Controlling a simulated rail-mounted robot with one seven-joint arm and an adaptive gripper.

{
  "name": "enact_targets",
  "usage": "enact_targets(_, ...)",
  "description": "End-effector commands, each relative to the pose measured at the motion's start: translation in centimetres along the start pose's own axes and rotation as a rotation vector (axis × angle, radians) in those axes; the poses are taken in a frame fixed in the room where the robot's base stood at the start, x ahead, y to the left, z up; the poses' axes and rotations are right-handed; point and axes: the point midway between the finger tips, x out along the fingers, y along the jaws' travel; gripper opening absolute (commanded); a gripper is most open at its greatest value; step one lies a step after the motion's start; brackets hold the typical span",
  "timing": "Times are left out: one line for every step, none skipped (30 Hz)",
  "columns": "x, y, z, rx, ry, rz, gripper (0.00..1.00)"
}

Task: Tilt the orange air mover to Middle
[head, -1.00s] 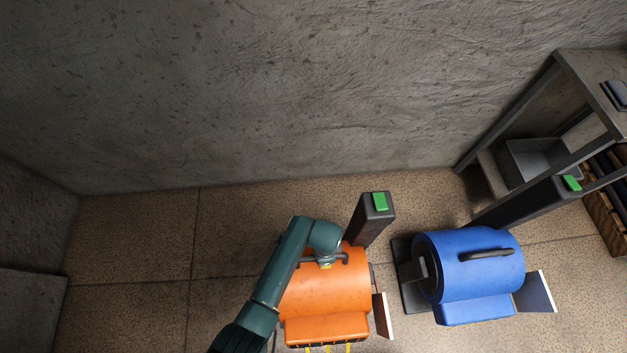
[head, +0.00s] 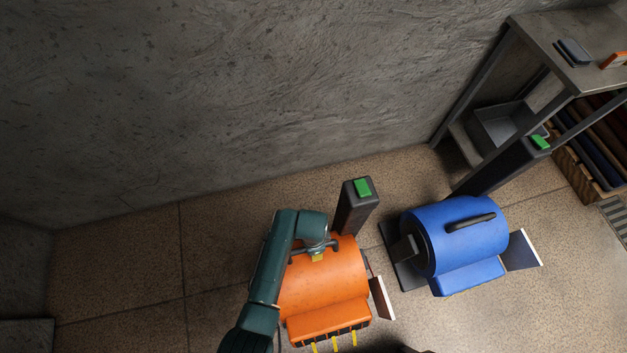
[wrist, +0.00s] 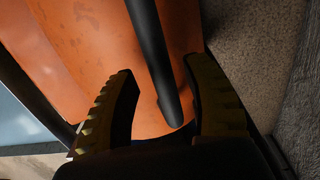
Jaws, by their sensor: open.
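The orange air mover (head: 325,282) stands on the floor at the lower middle of the head view, with a dark handle on top and yellow prongs at its lower front edge. My gripper (head: 318,252) is over its top at the handle. In the wrist view, my gripper (wrist: 165,100) is open, with its two ridged fingers on either side of the black handle bar (wrist: 152,60). The orange shell (wrist: 85,45) lies just behind the bar. I cannot tell whether a finger touches the bar. My arm hides the air mover's left side.
A blue air mover (head: 455,240) stands to the right. Dark posts with green tops, one (head: 357,205) behind the orange air mover and another (head: 520,160) behind the blue one, rise nearby. A metal shelf (head: 560,62) is at upper right. Floor at the left is clear.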

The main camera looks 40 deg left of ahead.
Motion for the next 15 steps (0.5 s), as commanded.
enact_targets(-0.7, -0.1, -0.1, 0.0, 0.002, -0.004, 0.5)
enact_targets(-1.3, -0.1, -0.1, 0.0, 0.003, -0.004, 0.5)
enact_targets(-2.1, -0.1, 0.0, 0.0, 0.003, -0.005, 0.5)
enact_targets(-2.9, -0.1, 0.0, 0.0, 0.003, -0.006, 0.5)
enact_targets(-3.6, -0.1, -0.1, 0.0, 0.003, -0.006, 0.5)
enact_targets(-4.7, -0.1, -0.1, 0.0, 0.004, -0.007, 0.5)
enact_targets(-5.5, -0.1, 0.0, 0.0, 0.003, -0.005, 0.5)
enact_targets(-6.3, -0.1, 0.0, 0.0, 0.002, -0.005, 0.5)
enact_targets(-7.3, -0.1, -0.1, 0.0, 0.003, -0.005, 0.5)
enact_targets(-7.9, -0.1, 0.0, 0.0, 0.002, -0.003, 0.5)
enact_targets(-8.6, 0.0, 0.0, 0.0, 0.002, -0.004, 0.5)
enact_targets(-9.3, -0.1, 0.0, 0.0, 0.001, -0.003, 0.5)
enact_targets(-9.8, -0.1, 0.0, 0.0, 0.001, -0.003, 0.5)
enact_targets(-10.3, -0.1, 0.0, 0.0, 0.001, -0.003, 0.5)
enact_targets(-10.7, 0.0, 0.0, 0.0, 0.0, -0.001, 0.5)
